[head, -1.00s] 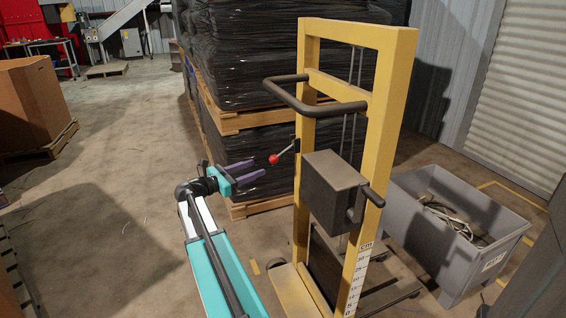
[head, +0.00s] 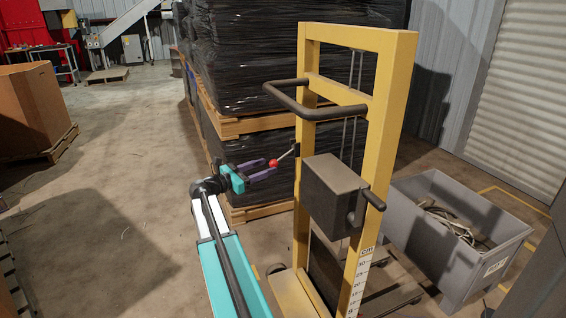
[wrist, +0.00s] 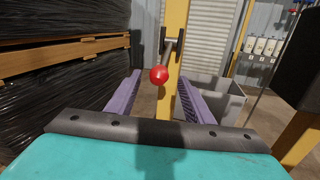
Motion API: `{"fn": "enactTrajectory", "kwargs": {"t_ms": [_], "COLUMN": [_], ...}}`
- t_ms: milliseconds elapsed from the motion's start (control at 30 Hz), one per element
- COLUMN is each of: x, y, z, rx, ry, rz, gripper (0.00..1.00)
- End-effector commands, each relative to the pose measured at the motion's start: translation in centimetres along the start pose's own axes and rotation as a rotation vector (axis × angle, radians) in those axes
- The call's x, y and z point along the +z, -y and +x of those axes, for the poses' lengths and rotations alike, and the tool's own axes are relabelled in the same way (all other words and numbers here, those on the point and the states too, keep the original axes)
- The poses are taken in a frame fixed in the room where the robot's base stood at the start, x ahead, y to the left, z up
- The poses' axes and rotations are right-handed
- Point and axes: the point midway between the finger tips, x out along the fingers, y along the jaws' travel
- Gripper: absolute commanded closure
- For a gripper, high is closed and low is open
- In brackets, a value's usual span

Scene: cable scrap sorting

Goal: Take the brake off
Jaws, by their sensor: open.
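The brake lever is a short grey rod with a red ball knob (head: 273,163), fixed to the left post of a yellow hand stacker (head: 310,85). In the wrist view the red knob (wrist: 159,75) shows a little above and between the purple fingers, with the lever rising behind it to the yellow post. My gripper (head: 268,170) is open, its fingers pointing right at the knob. In the wrist view my gripper (wrist: 155,100) has a finger on either side of the knob's line. I cannot tell whether the fingers touch the knob.
Black-wrapped pallet stacks (head: 250,60) stand close behind my gripper. The stacker has a dark loop handle (head: 310,107) above and a grey box with a crank (head: 335,190) to the right. A grey bin (head: 425,235) of cables stands at right. Open floor lies left.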

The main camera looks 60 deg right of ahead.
Motion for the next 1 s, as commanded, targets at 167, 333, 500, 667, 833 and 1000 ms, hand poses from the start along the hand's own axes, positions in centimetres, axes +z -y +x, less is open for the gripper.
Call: {"fn": "enactTrajectory", "kwargs": {"t_ms": [167, 333, 500, 667, 833, 1000], "x": [-0.1, -0.1, -0.1, 0.0, 0.0, 0.0], "y": [0.0, -0.1, -0.1, 0.0, 0.0, 0.0], "z": [2.7, 5.1, 7.3, 8.6, 9.0, 9.0], "rx": [-0.002, -0.001, -0.001, 0.000, 0.001, 0.001], "ry": [0.000, 0.000, 0.000, 0.000, 0.000, 0.000], "rz": [0.000, 0.001, 0.001, 0.001, 0.001, 0.001], "gripper": [0.53, 0.53, 0.53, 0.53, 0.53, 0.53]}}
